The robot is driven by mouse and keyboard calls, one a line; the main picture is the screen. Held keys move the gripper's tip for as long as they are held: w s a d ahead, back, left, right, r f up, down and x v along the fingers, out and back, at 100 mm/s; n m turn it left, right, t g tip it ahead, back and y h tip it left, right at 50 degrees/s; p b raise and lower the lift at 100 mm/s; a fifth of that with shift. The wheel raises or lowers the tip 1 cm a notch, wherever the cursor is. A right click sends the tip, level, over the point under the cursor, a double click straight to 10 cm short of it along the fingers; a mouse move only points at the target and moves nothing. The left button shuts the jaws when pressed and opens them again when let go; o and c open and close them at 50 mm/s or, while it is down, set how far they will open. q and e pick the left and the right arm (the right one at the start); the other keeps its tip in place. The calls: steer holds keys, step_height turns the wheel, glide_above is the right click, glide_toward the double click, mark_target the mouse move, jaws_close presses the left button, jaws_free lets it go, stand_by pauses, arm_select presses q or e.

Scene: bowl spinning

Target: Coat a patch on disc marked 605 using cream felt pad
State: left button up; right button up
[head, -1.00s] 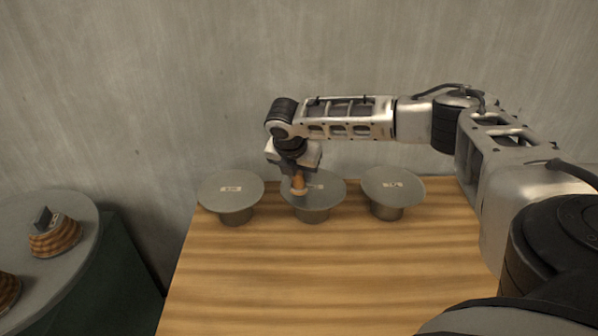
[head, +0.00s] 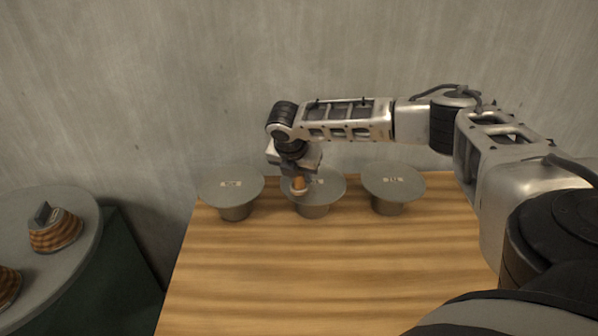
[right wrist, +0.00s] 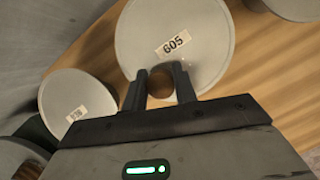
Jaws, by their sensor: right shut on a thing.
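The disc marked 605 (right wrist: 205,30) is a grey round plate, its label readable in the right wrist view. It appears to be the middle disc (head: 330,192) of three on pedestals in the head view. My right gripper (head: 299,176) is above its left part, pointing down, shut on an orange-brown tool (head: 299,184). The tool's lighter lower end is low over the disc; I cannot tell whether it touches. In the right wrist view my fingers (right wrist: 161,82) straddle the brown tool top. The pad face is hidden. My left gripper is not in view.
A left disc (head: 215,190) and a right disc (head: 405,185) stand close on either side. The wooden table (head: 320,270) is clear in front. A grey round stand (head: 85,210) at far left holds a striped brown block with a dark grip (head: 55,235). A wall stands behind.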

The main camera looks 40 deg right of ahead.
steer(key=shift+s+d+r, duration=0.1)
steer(key=shift+s+d, duration=1.1)
steer(key=shift+d, duration=0.25)
steer(key=shift+s+d, duration=1.25)
steer(key=shift+d, duration=0.15)
steer(key=shift+w+a+f, duration=0.1)
steer(key=shift+w+a, duration=0.7)
steer(key=shift+a, duration=0.2)
steer(key=shift+w+a+f, duration=0.1)
steer(key=shift+w+a, duration=0.65)
steer(key=shift+a, duration=0.2)
steer(key=shift+w+a, duration=0.9)
steer(key=shift+a, duration=0.1)
steer(key=shift+r, duration=0.1)
steer(key=shift+d+r, duration=0.1)
steer(key=shift+r, duration=2.95)
steer(key=shift+r, duration=1.5)
